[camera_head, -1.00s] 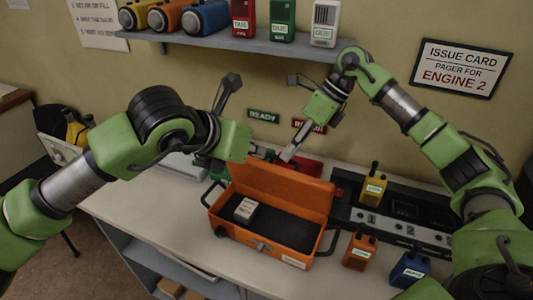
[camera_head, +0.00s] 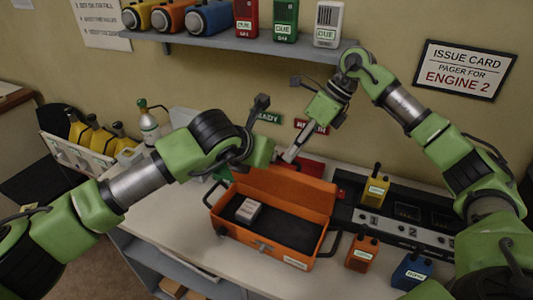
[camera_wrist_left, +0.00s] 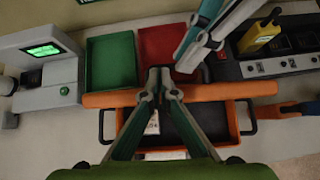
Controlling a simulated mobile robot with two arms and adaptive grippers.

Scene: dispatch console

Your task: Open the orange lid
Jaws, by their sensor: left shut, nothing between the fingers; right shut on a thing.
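The orange case (camera_head: 262,243) stands on the counter with its orange lid (camera_head: 285,192) raised at the back. In the left wrist view the lid (camera_wrist_left: 225,92) shows as a narrow bar behind the case. My right gripper (camera_head: 289,157) is shut at the lid's top edge; the exact contact is small and partly hidden. It also shows in the left wrist view (camera_wrist_left: 187,66). My left gripper (camera_wrist_left: 160,76) is shut and empty, its tips over the lid in that view. In the head view its fingers are hidden behind its own wrist.
A pale pager (camera_head: 248,211) lies inside the case. Behind the lid are a green tray (camera_wrist_left: 111,60) and a red tray (camera_wrist_left: 160,48). A charger console (camera_head: 395,228) with a yellow radio (camera_head: 376,188) stands at right. Orange (camera_head: 362,252) and blue (camera_head: 412,270) radios stand in front.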

